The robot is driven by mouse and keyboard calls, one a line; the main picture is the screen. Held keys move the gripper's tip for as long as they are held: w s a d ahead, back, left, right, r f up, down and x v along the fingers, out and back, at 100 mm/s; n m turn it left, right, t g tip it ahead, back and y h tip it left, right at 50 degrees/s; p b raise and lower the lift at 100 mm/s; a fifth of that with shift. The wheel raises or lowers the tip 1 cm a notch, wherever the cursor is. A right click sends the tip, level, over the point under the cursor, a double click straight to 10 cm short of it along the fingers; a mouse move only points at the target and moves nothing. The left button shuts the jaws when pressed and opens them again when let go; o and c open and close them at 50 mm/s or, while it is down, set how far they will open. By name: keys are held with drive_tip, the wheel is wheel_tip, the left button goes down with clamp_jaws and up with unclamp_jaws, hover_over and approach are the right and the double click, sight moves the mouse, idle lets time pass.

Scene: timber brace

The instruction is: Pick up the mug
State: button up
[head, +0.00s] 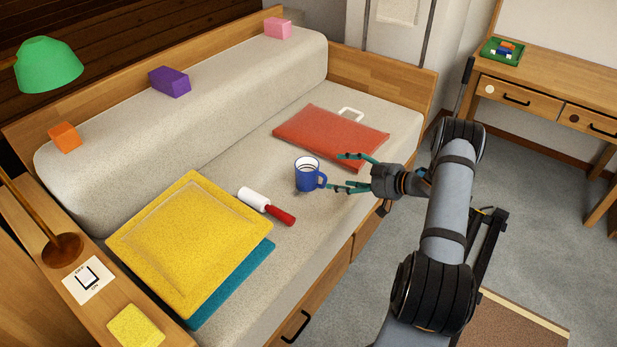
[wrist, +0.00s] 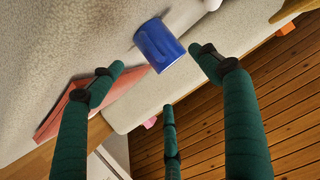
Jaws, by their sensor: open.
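The blue mug (head: 307,174) stands upright on the grey seat cushion, with its white inside showing and its handle on the right, towards my gripper. My gripper (head: 345,171) is open and empty, with its green fingers just right of the mug. In the wrist view the mug (wrist: 159,45) lies beyond and between the fingertips of my gripper (wrist: 160,65). The fingers are spread on both sides, and I see no clear contact with the mug.
A lint roller (head: 266,206) with a red handle lies left of the mug. A red folder-like case (head: 331,137) with a white handle lies behind it. Yellow cushion (head: 190,245) and teal cushion (head: 234,285) are stacked front left. The seat's front edge drops to the floor below my arm.

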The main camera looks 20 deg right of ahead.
sight(320, 175)
drive_tip(key=x, duration=0.5)
drive_tip(key=shift+s+f+b, duration=0.1)
drive_tip(key=shift+b, duration=0.25)
drive_tip(key=x, duration=0.4)
drive_tip(key=shift+a+f+b, duration=0.2)
drive_tip(key=shift+f+b, duration=0.15)
drive_tip(key=shift+f, duration=0.05)
drive_tip(key=shift+w+a+f, duration=0.1)
drive_tip(key=shift+w+a, duration=0.1)
drive_tip(key=shift+w, duration=0.1)
drive_tip(key=shift+c, duration=1.2)
drive_tip(key=c, duration=1.3)
clamp_jaws()
